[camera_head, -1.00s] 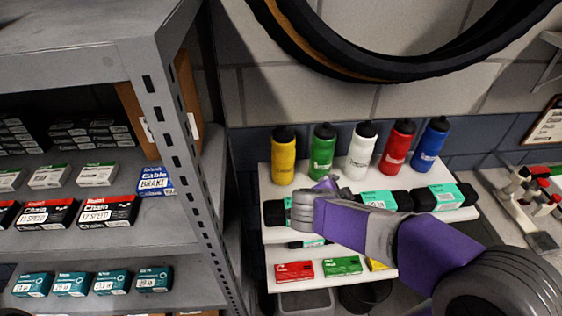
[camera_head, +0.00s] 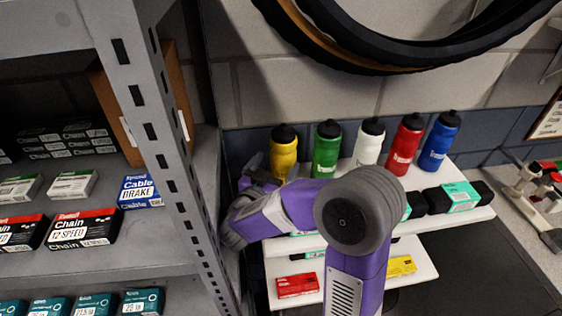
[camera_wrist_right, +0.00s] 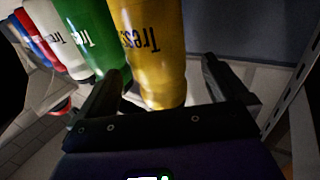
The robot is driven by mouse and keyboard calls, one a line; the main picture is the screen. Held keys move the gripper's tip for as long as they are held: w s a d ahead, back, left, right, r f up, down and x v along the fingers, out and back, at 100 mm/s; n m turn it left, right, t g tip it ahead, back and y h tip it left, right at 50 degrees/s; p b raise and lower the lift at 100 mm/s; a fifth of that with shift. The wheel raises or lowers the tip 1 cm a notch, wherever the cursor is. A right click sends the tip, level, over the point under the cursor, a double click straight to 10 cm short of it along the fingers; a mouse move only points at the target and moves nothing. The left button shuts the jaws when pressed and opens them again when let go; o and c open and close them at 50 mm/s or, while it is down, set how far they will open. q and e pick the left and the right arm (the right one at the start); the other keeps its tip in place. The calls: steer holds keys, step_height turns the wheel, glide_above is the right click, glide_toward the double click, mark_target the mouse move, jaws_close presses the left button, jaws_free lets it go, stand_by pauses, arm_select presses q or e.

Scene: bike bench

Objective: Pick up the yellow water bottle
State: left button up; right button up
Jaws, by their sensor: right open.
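The yellow water bottle (camera_head: 283,152) with a black cap stands upright at the left end of a row of bottles on the white shelf's top (camera_head: 415,184). My right gripper (camera_head: 262,178) is at its lower left front and hides its base in the head view. In the right wrist view, the yellow bottle (camera_wrist_right: 155,50) shows between the two open fingers of my right gripper (camera_wrist_right: 165,85). Nothing is held, and I cannot tell whether the fingers reach around it. My left gripper is not in view.
The green bottle (camera_head: 326,150) stands close right of the yellow one, then white, red and blue bottles. A grey metal rack post (camera_head: 158,125) rises close to the left of my right gripper. A tyre (camera_head: 400,45) hangs above. Boxed parts lie on the lower shelf.

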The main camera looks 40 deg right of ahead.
steer(key=x, duration=0.6)
steer(key=shift+d+f, duration=0.25)
steer(key=shift+d, duration=0.1)
steer(key=c, duration=1)
steer(key=shift+r, duration=0.1)
